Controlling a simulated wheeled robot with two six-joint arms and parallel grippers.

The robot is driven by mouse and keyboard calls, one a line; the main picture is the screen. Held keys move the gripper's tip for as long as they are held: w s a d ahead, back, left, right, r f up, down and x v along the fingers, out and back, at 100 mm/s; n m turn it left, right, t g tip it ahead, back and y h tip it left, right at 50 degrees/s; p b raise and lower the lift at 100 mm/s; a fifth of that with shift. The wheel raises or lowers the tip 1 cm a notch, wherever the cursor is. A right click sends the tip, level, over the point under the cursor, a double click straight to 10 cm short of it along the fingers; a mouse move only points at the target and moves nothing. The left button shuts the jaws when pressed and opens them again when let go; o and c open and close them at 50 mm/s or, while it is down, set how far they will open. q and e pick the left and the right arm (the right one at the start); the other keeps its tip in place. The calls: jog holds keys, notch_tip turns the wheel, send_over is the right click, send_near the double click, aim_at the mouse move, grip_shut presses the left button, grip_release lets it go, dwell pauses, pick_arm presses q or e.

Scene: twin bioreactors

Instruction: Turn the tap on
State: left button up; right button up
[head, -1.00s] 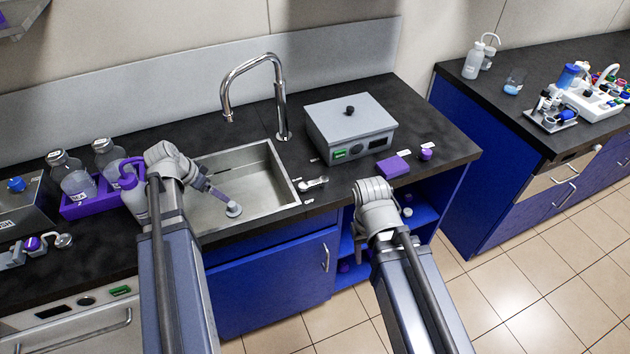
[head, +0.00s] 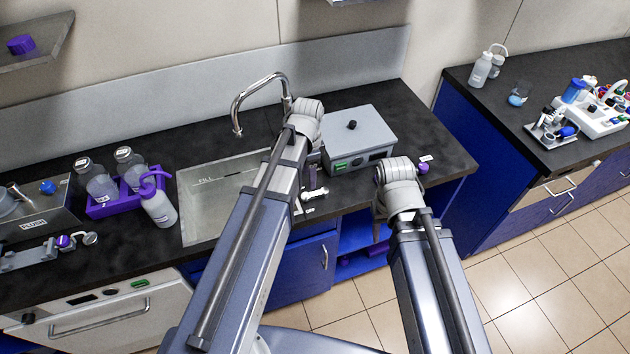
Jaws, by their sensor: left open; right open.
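A small pale metal lever (head: 316,193) lies on the counter at the sink's right edge. My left gripper (head: 313,160) is open, just above and behind that lever. Its wrist and forearm hide its fingers in part, the tap's base and the right part of the sink. I cannot tell whether it touches the lever. My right gripper (head: 381,207) is open and empty at the counter's front edge, its fingers partly hidden by its own wrist.
A grey box (head: 350,130) with a black knob stands right of the tap. A purple rack (head: 112,203) with bottles and a white wash bottle (head: 159,208) stand left of the sink. A side bench (head: 497,93) carries more lab items. The counter's right end is mostly clear.

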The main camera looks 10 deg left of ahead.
aim_at(310, 195)
pick_arm(q)
jog(key=shift+f+b, duration=3.95)
jog(key=shift+b, duration=0.05)
grip_shut()
